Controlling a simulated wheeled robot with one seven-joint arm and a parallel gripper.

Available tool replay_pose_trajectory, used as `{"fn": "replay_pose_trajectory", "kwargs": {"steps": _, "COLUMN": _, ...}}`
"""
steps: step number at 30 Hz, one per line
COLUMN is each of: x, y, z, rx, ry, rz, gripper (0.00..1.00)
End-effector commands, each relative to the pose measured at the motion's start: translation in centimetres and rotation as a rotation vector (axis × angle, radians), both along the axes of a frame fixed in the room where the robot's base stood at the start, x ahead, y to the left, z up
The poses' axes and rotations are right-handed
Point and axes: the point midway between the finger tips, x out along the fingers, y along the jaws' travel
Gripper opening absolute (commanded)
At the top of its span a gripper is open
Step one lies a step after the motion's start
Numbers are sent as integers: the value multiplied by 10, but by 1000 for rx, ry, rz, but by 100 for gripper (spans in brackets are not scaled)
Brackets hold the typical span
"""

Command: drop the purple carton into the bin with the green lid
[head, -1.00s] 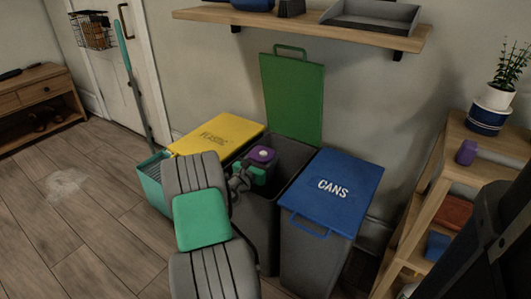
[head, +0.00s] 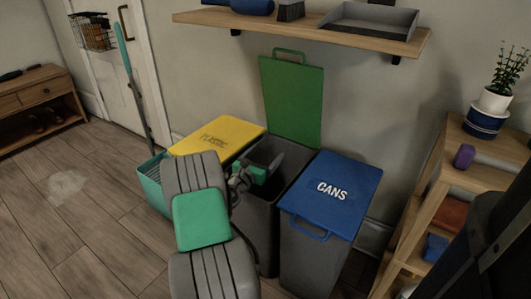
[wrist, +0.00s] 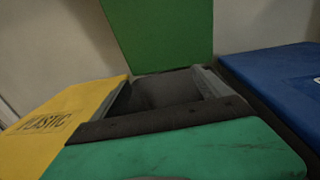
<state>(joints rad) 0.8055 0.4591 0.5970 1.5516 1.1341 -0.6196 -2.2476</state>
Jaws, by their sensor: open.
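The bin with the green lid (head: 291,103) stands between two others, its lid raised against the wall and its dark mouth open. My gripper (head: 266,168) is open over this mouth, with nothing visible between its fingers. The purple carton is not seen in or under my gripper now; most of the bin's inside is hidden. In the wrist view, a green and black finger of my gripper crosses the bottom, in front of the open bin mouth (wrist: 165,90) and the green lid (wrist: 160,30).
A yellow-lidded plastic bin (head: 218,138) stands left, a blue-lidded cans bin (head: 335,190) right; both are shut. A wall shelf (head: 300,32) hangs above. A small purple item (head: 464,156) lies on the wooden rack (head: 442,178) at right. Floor at left is clear.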

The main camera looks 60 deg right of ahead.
Motion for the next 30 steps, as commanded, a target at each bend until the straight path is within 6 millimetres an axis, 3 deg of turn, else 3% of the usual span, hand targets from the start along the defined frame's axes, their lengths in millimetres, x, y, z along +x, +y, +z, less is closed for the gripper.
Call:
{"fn": "replay_pose_trajectory", "kwargs": {"steps": 1, "x": 0, "y": 0, "z": 23, "rx": -2, "ry": -2, "rz": 0, "gripper": 87}}
{"fn": "replay_pose_trajectory", "kwargs": {"steps": 10, "x": -23, "y": 48, "z": 88, "rx": -1, "ry": 0, "rz": 2, "gripper": 87}}
{"fn": "replay_pose_trajectory", "kwargs": {"steps": 19, "x": -53, "y": 112, "z": 112, "rx": 0, "ry": 1, "rz": 2, "gripper": 87}}
{"fn": "replay_pose_trajectory", "kwargs": {"steps": 27, "x": -61, "y": 126, "z": 115, "rx": -1, "ry": 0, "rz": 0, "gripper": 87}}
{"fn": "replay_pose_trajectory", "kwargs": {"steps": 30, "x": -50, "y": 132, "z": 142, "rx": 42, "ry": -174, "rz": -11, "gripper": 87}}
